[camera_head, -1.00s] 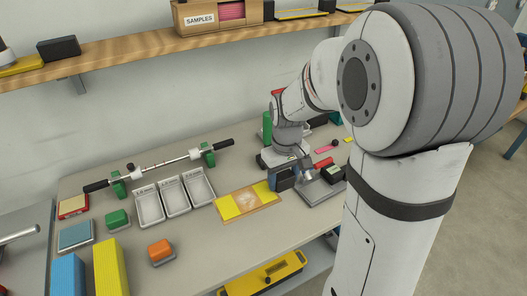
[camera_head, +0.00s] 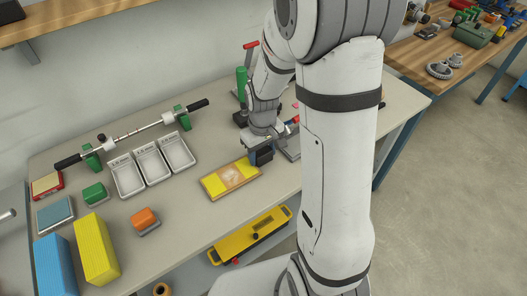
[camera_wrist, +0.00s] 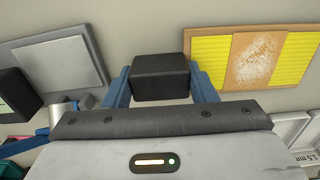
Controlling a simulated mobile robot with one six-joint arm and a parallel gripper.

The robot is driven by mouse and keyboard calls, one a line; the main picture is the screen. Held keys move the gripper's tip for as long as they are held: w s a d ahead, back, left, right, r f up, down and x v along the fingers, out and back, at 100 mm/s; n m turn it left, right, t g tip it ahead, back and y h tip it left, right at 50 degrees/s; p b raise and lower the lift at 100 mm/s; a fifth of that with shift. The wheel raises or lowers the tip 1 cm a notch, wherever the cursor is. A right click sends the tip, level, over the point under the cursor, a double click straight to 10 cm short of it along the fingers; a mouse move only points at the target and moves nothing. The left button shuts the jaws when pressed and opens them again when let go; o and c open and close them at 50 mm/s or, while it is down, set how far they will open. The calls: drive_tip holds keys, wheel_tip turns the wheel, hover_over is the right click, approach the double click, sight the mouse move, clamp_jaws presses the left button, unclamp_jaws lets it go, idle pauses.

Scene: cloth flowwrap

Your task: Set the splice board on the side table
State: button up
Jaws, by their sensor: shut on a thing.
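My gripper (camera_head: 259,146) is low over the grey workbench (camera_head: 205,212). In the wrist view its two blue fingers (camera_wrist: 160,75) are shut on a black block (camera_wrist: 160,78). A flat board with yellow ends and a brown middle, which looks like the splice board (camera_head: 230,180), lies on the bench right beside the gripper. It also shows at the upper right of the wrist view (camera_wrist: 263,58). I cannot tell whether the block is joined to it.
White trays (camera_head: 150,164) and a long bar on green stands (camera_head: 140,130) are left of the board. An orange-topped block (camera_head: 145,219) is at the front. A grey plate (camera_wrist: 60,62) is left of the gripper.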

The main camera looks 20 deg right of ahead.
drive_tip(key=o, duration=0.6)
drive_tip(key=shift+f, duration=0.15)
drive_tip(key=shift+c, duration=0.2)
drive_tip(key=o, duration=0.5)
drive_tip(key=shift+c, duration=0.2)
wheel_tip(320, 180, up, 11)
drive_tip(key=s+r+m+t, duration=0.2)
drive_tip(key=s+r, duration=0.4)
drive_tip(key=s, duration=0.8)
drive_tip(key=shift+r+m+p, duration=0.25)
drive_tip(key=shift+m+p, duration=0.2)
drive_tip(key=shift+m, duration=0.35)
